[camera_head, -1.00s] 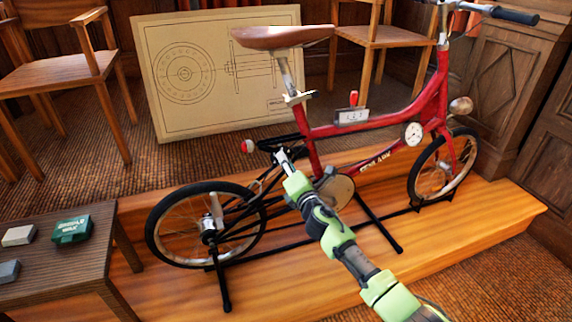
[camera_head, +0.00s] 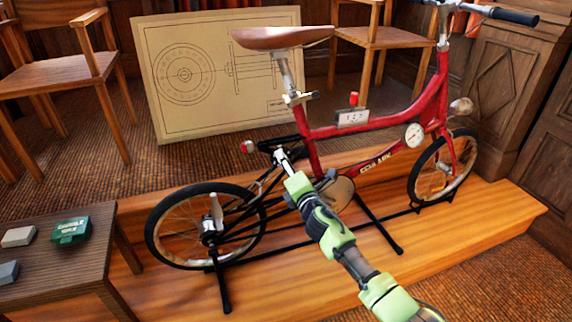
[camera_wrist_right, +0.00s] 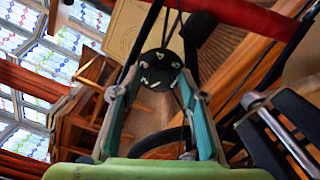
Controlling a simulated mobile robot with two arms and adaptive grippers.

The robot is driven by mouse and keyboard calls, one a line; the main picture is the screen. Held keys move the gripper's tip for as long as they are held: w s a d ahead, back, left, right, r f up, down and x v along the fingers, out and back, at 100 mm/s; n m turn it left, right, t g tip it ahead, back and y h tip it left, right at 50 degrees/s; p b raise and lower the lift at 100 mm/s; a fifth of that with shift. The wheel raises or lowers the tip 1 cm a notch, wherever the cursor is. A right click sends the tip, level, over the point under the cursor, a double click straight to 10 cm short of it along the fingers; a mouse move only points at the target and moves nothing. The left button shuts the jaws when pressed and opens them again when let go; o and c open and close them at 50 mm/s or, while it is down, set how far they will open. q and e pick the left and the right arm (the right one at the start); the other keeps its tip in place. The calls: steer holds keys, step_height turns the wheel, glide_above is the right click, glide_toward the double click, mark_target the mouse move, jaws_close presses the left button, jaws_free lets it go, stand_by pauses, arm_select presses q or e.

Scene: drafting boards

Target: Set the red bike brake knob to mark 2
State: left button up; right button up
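The red bike (camera_head: 375,165) stands on a black stand on a low wooden platform. In the right wrist view a black round dial (camera_wrist_right: 160,70) with white marks lies ahead, between the fingers in the picture. I cannot tell which mark is set, or whether the fingers touch it. On the bike's top tube is a pale numbered plate (camera_head: 352,118) with a small red lever (camera_head: 354,98); which of these is the brake knob is unclear. My right gripper (camera_head: 281,155) is at the bike's rear, below the saddle; its fingers (camera_wrist_right: 153,95) are apart. My left gripper is out of view.
A dark side table (camera_head: 50,268) with a green box (camera_head: 71,231) and pale blocks stands at left. A drafting board (camera_head: 215,75) and wooden chairs (camera_head: 62,75) are behind the bike. The rear wheel (camera_head: 160,255) and stand legs are close to my right arm.

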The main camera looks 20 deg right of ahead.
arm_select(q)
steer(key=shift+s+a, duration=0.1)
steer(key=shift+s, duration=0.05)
arm_select(e)
steer(key=s, duration=1.2)
steer(key=shift+d, duration=0.25)
